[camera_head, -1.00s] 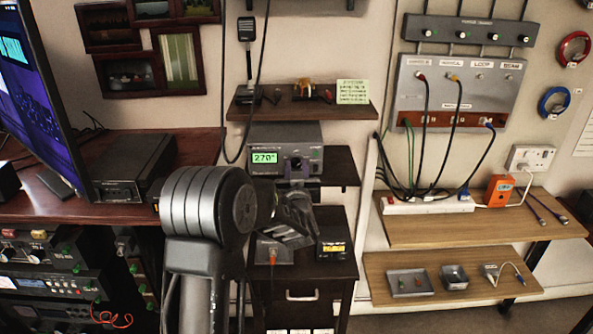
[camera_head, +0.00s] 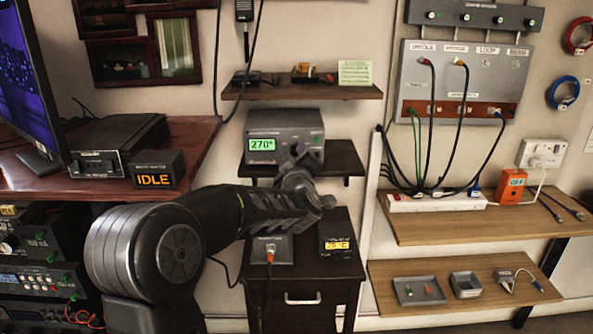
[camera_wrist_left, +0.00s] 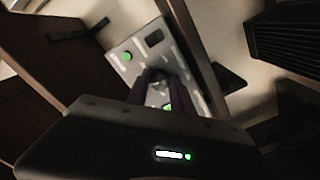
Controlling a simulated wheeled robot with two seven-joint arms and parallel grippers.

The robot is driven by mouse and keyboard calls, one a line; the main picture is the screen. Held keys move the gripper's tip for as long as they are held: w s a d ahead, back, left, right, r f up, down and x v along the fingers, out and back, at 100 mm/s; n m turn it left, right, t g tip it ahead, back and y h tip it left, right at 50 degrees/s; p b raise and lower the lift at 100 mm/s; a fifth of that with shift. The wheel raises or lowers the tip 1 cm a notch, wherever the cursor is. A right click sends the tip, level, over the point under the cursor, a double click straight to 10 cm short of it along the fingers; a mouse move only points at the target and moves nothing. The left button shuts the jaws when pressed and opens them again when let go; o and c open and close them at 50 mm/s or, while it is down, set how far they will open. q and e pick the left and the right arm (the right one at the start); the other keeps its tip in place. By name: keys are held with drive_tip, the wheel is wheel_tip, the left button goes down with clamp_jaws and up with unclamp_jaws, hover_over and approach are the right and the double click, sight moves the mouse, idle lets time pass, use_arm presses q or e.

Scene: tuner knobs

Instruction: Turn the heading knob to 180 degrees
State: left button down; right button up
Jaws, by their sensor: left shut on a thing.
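The grey heading controller (camera_head: 263,129) stands on a small dark wall shelf, and its green display (camera_head: 262,145) reads 270°. The heading knob is on the right of its front and is mostly hidden behind my left gripper (camera_head: 298,153). In the left wrist view, the two dark fingers (camera_wrist_left: 166,78) reach the controller's front panel (camera_wrist_left: 133,42) and are shut on the knob, with a green glint between them. A green button (camera_wrist_left: 127,57) is on the panel beside the fingers. My right gripper is not in view.
A box reading IDLE (camera_head: 156,170) stands on the desk at left. A small box with an amber display (camera_head: 337,244) and a plate with an orange connector (camera_head: 270,251) are on the cabinet below my arm. A shelf (camera_head: 302,92) is above the controller.

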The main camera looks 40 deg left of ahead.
use_arm(q)
drive_tip(key=n+b, duration=0.3)
drive_tip(key=shift+f, duration=0.2)
drive_tip(key=shift+r+n+b, duration=0.1)
drive_tip(key=shift+n+b, duration=0.4)
drive_tip(key=shift+n, duration=0.2)
drive_tip(key=c, duration=1.1)
unclamp_jaws()
drive_tip(key=shift+r, duration=0.1)
drive_tip(key=shift+s+d, duration=0.1)
drive_tip(key=v, duration=0.7)
drive_tip(key=shift+s+d, duration=0.2)
